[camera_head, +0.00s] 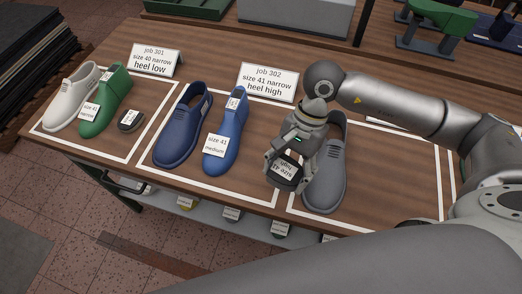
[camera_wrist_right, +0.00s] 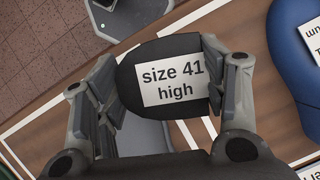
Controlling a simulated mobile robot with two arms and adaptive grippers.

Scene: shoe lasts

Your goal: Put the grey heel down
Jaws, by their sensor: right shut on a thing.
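The grey heel (camera_wrist_right: 127,88) is a dark, rounded block with a white label reading "size 41 high". My right gripper (camera_wrist_right: 165,80) is shut on it, with fingers on both sides in the right wrist view. In the head view my right gripper (camera_head: 287,168) holds the heel (camera_head: 287,182) near the white line between the middle and right marked areas, just left of a grey shoe (camera_head: 325,175). Whether the heel touches the table is not clear. My left gripper is not in view.
The wooden table (camera_head: 390,185) has white-outlined areas; the right one is bare right of the grey shoe. Blue shoe (camera_head: 183,125) and blue last (camera_head: 226,135) stand left. A "job 302, size 41 narrow, heel high" sign (camera_head: 268,82) stands behind. White shoe (camera_head: 70,97), green last (camera_head: 105,100), small heel (camera_head: 131,121) are far left.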

